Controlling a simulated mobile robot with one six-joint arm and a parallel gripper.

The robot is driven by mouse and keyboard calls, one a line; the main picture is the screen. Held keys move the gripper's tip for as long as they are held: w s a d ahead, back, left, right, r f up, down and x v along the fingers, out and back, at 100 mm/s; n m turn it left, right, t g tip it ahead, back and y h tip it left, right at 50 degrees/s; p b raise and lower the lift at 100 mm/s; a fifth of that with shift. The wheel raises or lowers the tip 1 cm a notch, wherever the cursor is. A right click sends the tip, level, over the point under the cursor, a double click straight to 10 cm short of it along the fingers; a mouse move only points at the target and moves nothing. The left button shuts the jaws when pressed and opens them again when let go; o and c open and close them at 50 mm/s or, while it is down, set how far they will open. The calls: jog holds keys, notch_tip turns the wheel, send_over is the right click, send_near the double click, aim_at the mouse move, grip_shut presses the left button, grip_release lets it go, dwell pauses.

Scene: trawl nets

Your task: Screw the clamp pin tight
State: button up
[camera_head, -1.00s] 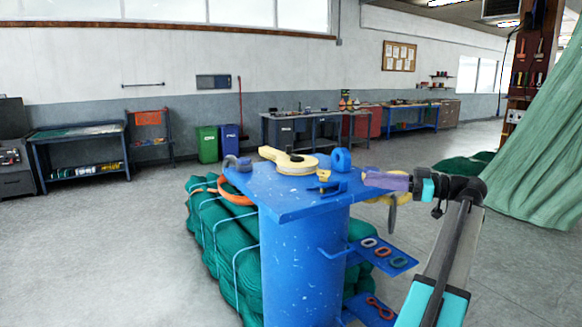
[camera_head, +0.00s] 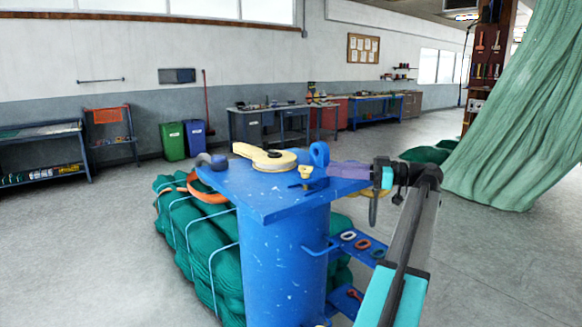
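The yellow clamp pin (camera_head: 306,171) stands in a small blue clamp (camera_head: 310,184) near the right edge of the blue post's top plate (camera_head: 265,205). My gripper (camera_head: 332,170) comes in from the right, low over the plate's right side, with its purple front part pointing left toward the pin. A small gap seems to lie between its tip and the pin; I cannot tell contact for sure. The fingers are seen side-on, so whether they are open or shut does not show. How deep the pin sits in the clamp is too small to tell.
Blue side shelves (camera_head: 355,248) hold coloured links. Green net bundles (camera_head: 190,230) lie behind the post. A green net (camera_head: 520,130) hangs at right.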

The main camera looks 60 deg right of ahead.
aim_at(306, 169)
jog(key=p+x, duration=0.3)
jog(key=x, duration=1)
jog(key=shift+w+f, duration=0.1)
jog(key=shift+w, duration=0.1)
jog(key=shift+c, duration=0.2)
grip_shut()
